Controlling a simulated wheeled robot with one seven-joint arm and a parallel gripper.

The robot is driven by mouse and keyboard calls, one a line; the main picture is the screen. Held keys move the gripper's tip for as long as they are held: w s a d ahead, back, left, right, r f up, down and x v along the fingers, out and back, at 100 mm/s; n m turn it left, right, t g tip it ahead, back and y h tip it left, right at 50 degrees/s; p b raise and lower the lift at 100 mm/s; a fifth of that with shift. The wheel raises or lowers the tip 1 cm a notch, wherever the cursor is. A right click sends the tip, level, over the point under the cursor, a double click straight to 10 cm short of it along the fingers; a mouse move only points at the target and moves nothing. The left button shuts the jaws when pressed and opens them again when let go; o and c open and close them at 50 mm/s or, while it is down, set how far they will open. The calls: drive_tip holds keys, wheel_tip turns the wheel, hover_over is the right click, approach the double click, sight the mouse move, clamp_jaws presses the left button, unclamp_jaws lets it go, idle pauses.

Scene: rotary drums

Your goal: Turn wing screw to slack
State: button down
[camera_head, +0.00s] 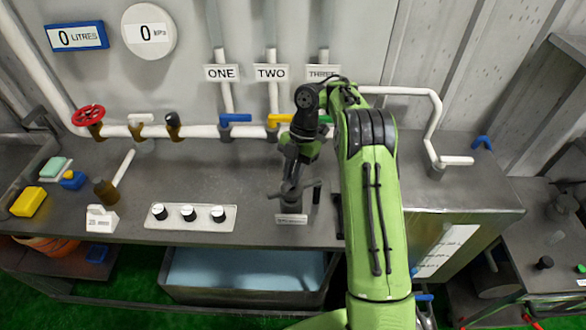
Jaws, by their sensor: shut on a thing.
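The wing screw (290,197) is a dark grey piece with a crosswise wing, standing on the grey bench near its front edge. A small pale label (291,219), too small to read, sits just in front of it. My gripper (291,178) points down from above and is shut on the wing screw. The fingers and the dark screw blend together, so the exact contact is hard to see. My green arm reaches in from the lower right and hides the bench just right of the screw.
Behind, a white pipe (205,131) carries several valves, including a red wheel (88,115), a blue lever (235,118) and a yellow lever (280,118). The bench between knobs and pipe is clear.

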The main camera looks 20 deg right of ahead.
drive_tip(key=shift+f+n+g+h+p, duration=0.15)
drive_tip(key=shift+n+g+h+p, duration=0.2)
drive_tip(key=shift+n+p, duration=0.65)
drive_tip(key=shift+n, duration=0.5)
drive_tip(key=c, duration=1.2)
unclamp_jaws()
drive_tip(key=shift+f, duration=0.1)
drive_tip(key=shift+o, duration=0.6)
drive_tip(key=shift+w, duration=0.15)
drive_tip(key=shift+r, duration=0.3)
drive_tip(key=p+v, duration=0.8)
drive_tip(key=v, duration=0.7)
drive_tip(key=shift+w, duration=0.2)
